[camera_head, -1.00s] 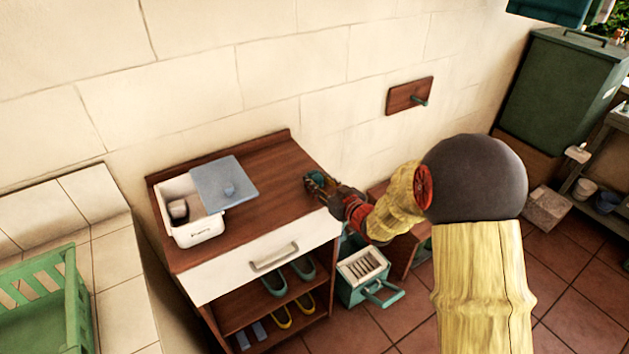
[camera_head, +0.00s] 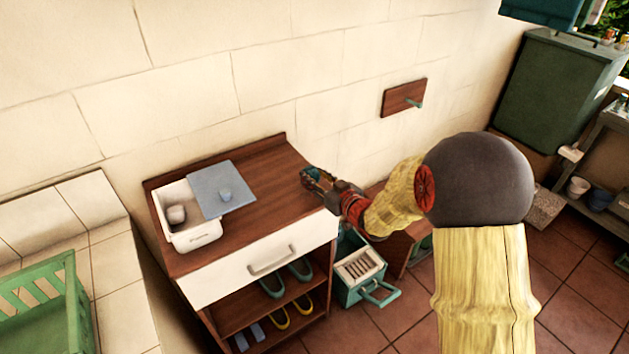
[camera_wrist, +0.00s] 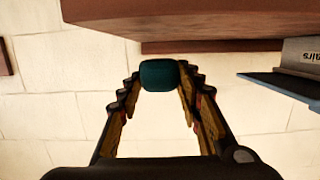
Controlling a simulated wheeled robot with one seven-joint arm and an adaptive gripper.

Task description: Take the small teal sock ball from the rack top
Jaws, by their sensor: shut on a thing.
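My gripper (camera_head: 317,177) is at the right end of the wooden rack top (camera_head: 264,176). It is shut on the small teal sock ball (camera_wrist: 159,74), which sits between the fingertips in the wrist view. In the head view the ball is mostly hidden by the fingers, with only a little teal showing. The wrist view shows the rack's wooden edge (camera_wrist: 200,20) beyond the ball, and the ball appears clear of it.
On the rack top stand a white box (camera_head: 190,232) with a grey round thing (camera_head: 176,214) inside and a blue-grey lid (camera_head: 224,190). Below are a white drawer (camera_head: 262,264) and shelves with shoes. A teal crate (camera_head: 360,268) stands right of the rack.

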